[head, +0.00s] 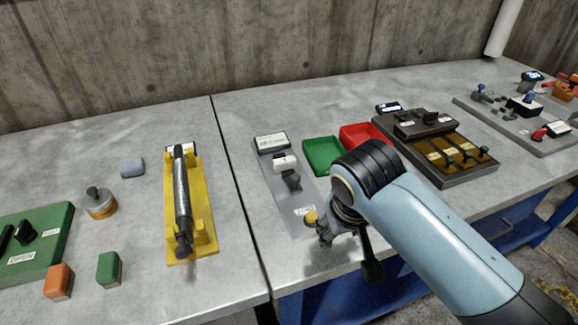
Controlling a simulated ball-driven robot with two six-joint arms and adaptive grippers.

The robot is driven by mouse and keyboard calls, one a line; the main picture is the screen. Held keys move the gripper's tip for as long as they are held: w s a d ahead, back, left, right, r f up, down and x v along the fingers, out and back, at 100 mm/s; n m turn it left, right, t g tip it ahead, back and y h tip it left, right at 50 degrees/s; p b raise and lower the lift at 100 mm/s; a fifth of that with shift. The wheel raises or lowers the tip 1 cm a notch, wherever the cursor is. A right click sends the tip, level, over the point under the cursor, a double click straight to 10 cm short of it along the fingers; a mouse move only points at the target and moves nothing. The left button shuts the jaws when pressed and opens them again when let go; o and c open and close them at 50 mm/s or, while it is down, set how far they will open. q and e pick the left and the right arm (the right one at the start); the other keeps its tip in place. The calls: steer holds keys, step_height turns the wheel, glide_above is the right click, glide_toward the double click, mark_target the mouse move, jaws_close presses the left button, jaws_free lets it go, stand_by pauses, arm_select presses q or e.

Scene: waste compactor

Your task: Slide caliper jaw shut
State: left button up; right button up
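The caliper fixture appears to be the grey plate (272,212) on the right-hand table, with a small display (271,142) at its far end. A white block (285,163) sits on it, with a dark knobbed block (291,181) just nearer to me. Whether these two touch is not clear. A white label (304,211) and a yellow knob (311,217) are near its front end. My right gripper (345,245) is over the plate's front right corner, close to the yellow knob. Its fingers are small and partly hidden, so its opening is unclear. My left gripper is out of view.
Green (322,155) and red (362,136) trays stand right of the plate. A dark fixture with brass slots (437,147) is beyond my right arm. A yellow cradle (199,195) holding a dark rod stands left, across a table seam. Bare tabletop lies between.

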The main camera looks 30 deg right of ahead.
mark_target(295, 176)
steer(key=w+a+r+m+h+p, duration=0.25)
steer(key=w+r+m, duration=0.55)
steer(key=w+r, duration=0.45)
steer(key=shift+y, duration=0.45)
steer(key=x, duration=1.1)
steer(key=shift+w+a+f+p, duration=0.25)
steer(key=shift+w+f+p, duration=0.15)
steer(key=shift+w, duration=0.1)
jaws_close()
